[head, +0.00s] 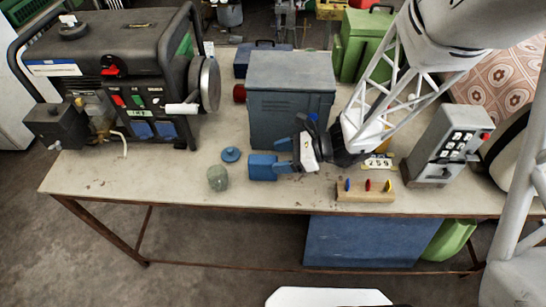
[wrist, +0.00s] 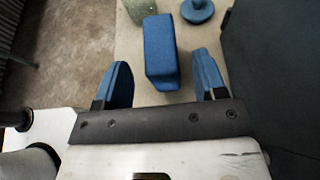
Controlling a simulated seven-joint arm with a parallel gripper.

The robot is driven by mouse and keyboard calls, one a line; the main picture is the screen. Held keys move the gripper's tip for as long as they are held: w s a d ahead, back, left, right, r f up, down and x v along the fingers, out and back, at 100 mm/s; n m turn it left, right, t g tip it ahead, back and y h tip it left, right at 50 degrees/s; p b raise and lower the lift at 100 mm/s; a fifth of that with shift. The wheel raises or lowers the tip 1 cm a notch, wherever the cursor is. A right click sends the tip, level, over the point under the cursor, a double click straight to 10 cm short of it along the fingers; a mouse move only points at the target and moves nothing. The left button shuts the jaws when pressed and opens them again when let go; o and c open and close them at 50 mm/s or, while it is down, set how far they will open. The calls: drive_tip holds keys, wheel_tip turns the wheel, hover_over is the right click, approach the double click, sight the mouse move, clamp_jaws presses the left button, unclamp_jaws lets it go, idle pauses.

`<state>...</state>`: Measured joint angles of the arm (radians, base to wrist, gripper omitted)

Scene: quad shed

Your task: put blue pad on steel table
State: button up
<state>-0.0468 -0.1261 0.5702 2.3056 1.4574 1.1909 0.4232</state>
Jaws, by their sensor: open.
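A blue block (head: 262,167), which looks like the blue pad, is on the pale tabletop near the front edge, left of my gripper (head: 281,155). In the wrist view the blue pad (wrist: 160,45) lies ahead, with its near end between the two blue fingers of my gripper (wrist: 163,72). The fingers are open, with a gap on both sides of the pad. I cannot tell how far the fingertips are above it. The table (head: 105,180) has a worn pale top and a rusty metal frame; it is the only table that shows clearly.
A round blue knob (head: 231,154) and a greenish jar (head: 217,178) stand left of the pad. A dark grey metal box (head: 290,95) is close behind my gripper. A generator (head: 120,80), a peg block (head: 365,192) and a keypad box (head: 447,145) are also there.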

drive_tip(key=v, duration=0.7)
drive_tip(key=shift+d, duration=0.2)
drive_tip(key=shift+r, duration=0.1)
idle(0.8)
drive_tip(key=s+d+r+n+t+h, duration=0.1)
drive_tip(key=s+d+r+n+h, duration=0.5)
drive_tip(key=r+n, duration=0.3)
drive_tip(key=s+d+r+n+t+h, duration=0.1)
drive_tip(key=s+d+r+n+h, duration=0.5)
drive_tip(key=r, duration=0.4)
drive_tip(key=s+n+h, duration=0.1)
drive_tip(key=n, duration=0.1)
drive_tip(key=shift+s+r+n+t+h, duration=0.2)
drive_tip(key=shift+s+n+t+h, duration=0.1)
drive_tip(key=shift+n, duration=0.1)
